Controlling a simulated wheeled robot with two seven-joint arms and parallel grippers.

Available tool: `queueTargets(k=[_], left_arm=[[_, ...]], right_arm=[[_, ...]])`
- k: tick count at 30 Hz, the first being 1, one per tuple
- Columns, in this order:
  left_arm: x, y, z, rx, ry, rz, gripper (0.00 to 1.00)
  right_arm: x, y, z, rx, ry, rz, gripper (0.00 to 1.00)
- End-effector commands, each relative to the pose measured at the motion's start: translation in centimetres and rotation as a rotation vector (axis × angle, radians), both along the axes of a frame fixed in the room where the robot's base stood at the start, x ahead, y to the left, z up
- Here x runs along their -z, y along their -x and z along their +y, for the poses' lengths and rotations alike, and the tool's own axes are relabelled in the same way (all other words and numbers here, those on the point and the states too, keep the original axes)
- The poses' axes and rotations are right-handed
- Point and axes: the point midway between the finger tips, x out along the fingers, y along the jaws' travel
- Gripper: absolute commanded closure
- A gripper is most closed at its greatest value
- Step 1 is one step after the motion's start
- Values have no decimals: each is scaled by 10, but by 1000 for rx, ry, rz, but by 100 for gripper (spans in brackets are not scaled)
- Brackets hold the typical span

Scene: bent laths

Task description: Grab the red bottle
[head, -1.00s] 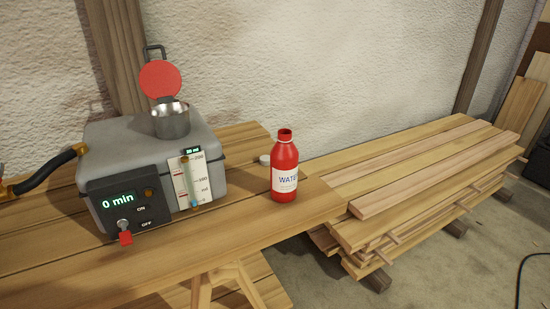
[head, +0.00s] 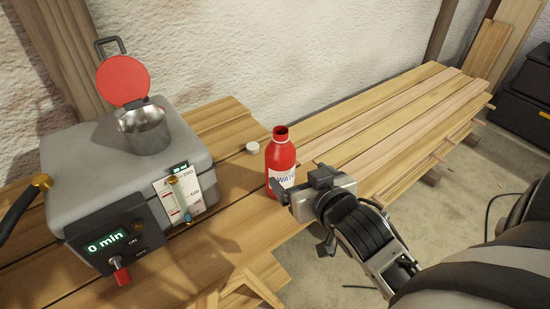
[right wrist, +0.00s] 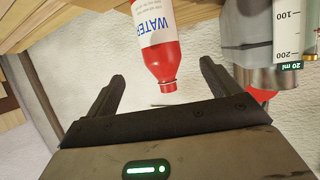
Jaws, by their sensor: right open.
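The red bottle (head: 281,155) with a white "WATER" label stands upright and uncapped near the edge of the wooden bench. My right gripper (head: 300,184) is open just right of it and in front, hiding part of its lower right side. In the right wrist view the bottle (right wrist: 160,45) appears upside down, its neck in the gap between the two open fingers (right wrist: 163,72). Nothing is held; I cannot tell whether a finger touches the bottle. My left gripper is not in view.
A grey steamer box (head: 110,165) with a metal cup (head: 145,135), open red lid (head: 122,80) and gauge stands left of the bottle. A white cap (head: 252,148) lies behind the bottle. Stacked planks (head: 390,115) extend right.

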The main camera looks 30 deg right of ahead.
Motion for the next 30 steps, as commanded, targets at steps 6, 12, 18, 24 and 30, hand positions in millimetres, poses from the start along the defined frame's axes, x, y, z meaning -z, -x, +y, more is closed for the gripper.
queueTargets(k=[6,12,18,24,30], left_arm=[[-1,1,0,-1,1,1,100],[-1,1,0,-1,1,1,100],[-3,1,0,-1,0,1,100],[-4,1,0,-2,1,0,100],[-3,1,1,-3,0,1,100]], right_arm=[[17,-43,-8,-1,0,-1,12],[26,-62,-11,-2,-1,0,12],[34,-78,-14,-2,0,1,12],[46,-104,-19,-2,-1,0,12],[50,-110,-20,-2,-1,1,12]])
